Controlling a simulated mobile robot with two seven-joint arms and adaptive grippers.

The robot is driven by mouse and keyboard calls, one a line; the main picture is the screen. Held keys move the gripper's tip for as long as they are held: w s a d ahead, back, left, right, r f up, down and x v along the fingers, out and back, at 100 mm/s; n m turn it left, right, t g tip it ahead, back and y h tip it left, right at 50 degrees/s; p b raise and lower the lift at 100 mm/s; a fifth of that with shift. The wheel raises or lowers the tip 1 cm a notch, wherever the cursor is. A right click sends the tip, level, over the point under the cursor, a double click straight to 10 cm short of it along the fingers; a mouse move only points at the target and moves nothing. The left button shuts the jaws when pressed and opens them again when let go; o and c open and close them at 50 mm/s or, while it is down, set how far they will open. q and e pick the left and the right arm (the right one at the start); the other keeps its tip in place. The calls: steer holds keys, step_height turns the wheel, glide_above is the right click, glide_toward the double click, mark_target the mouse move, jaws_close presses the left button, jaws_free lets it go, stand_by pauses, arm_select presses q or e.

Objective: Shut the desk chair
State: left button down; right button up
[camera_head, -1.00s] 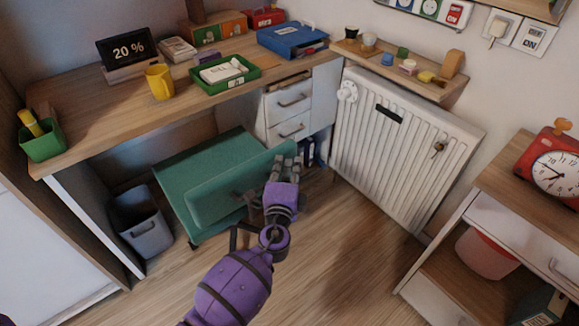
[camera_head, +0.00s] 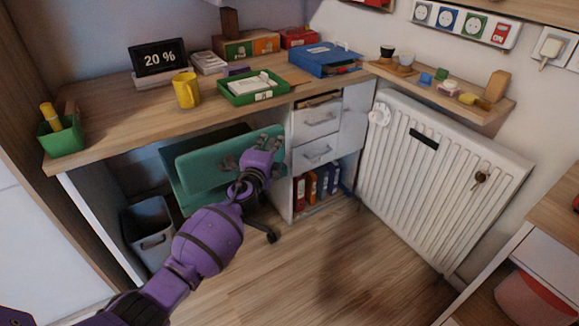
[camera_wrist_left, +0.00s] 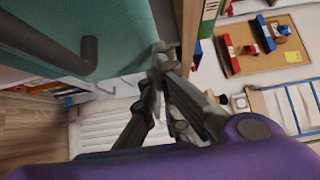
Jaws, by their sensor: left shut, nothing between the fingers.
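The desk chair (camera_head: 205,168) is teal and stands partly under the wooden desk (camera_head: 115,112), with its backrest facing me. Its dark castors show on the floor below. My left gripper (camera_head: 262,150) is shut and empty at the right part of the backrest, and it looks very close to or touching it. In the left wrist view the shut fingers (camera_wrist_left: 160,65) are beside the teal chair surface (camera_wrist_left: 125,30). My right gripper is in neither view now.
A grey bin (camera_head: 148,232) stands left of the chair. A white drawer unit (camera_head: 316,130) with binders below is just right of it. A white radiator (camera_head: 435,170) is further right. The wooden floor in front is clear.

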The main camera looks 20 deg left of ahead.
mark_target(255, 130)
arm_select(q)
steer(key=w+a+b, duration=0.1)
steer(key=a, duration=0.1)
steer(key=w+a+b, duration=0.1)
steer(key=w+a, duration=0.1)
steer(key=w+a+b, duration=0.1)
steer(key=w+a, duration=0.1)
steer(key=shift+w+a+f, duration=0.15)
steer(key=shift+a+f, duration=0.05)
steer(key=shift+a, duration=0.2)
steer(key=shift+w+a, duration=0.2)
steer(key=shift+a, duration=0.05)
steer(key=shift+a+r, duration=0.15)
steer(key=shift+r, duration=0.15)
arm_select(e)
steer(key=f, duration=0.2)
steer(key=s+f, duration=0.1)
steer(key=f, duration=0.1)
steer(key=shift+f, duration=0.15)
arm_select(q)
steer(key=shift+f, duration=0.1)
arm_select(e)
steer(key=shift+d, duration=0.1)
